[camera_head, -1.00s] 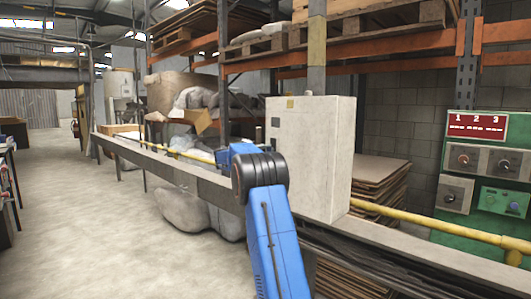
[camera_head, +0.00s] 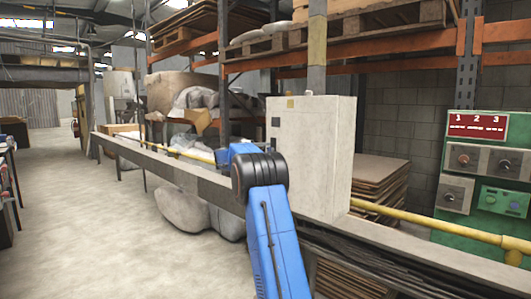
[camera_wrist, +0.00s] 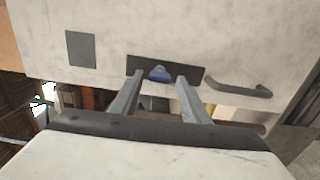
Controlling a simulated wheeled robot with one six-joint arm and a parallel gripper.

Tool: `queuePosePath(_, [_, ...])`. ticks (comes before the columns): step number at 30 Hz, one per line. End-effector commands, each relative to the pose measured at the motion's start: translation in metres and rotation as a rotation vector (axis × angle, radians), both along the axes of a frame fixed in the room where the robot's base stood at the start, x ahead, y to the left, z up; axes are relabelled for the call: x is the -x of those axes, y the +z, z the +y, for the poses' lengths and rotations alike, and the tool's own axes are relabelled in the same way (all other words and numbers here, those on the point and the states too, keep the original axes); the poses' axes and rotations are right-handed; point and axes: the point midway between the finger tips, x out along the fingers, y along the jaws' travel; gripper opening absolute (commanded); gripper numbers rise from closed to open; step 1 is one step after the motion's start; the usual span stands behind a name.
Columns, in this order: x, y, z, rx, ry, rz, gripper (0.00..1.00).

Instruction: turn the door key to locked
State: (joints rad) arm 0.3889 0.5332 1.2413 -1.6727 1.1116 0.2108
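The door key (camera_wrist: 158,72) shows as a small blue piece on a dark lock plate (camera_wrist: 192,73) in the wrist view. The plate is on the pale face of a cabinet (camera_wrist: 200,25), which also stands in the head view (camera_head: 310,150) on a long ledge. My gripper (camera_wrist: 160,77) is open, its two grey fingers on either side of the key in the picture. I see gaps between the key and both fingers; whether the tips reach around it in depth I cannot tell. In the head view my blue arm hides the gripper and key.
A dark bar handle (camera_wrist: 238,89) sits right of the lock plate, and a grey square panel (camera_wrist: 80,48) sits to its left. A green control panel (camera_head: 480,170) stands at right. Open floor (camera_head: 80,230) lies left.

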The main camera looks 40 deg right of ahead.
Motion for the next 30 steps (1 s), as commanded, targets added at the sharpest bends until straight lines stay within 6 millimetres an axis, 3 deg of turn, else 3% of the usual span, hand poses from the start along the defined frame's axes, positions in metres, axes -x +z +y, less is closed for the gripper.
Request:
queuePosePath(9, [0.001,0.001,0.0,0.0,-0.001,-0.001,0.45])
queuePosePath(14, [0.001,0.001,0.012,0.0,0.0,-0.002,0.45])
queuePosePath(30, [0.009,0.001,0.115,0.0,0.001,-0.001,0.45])
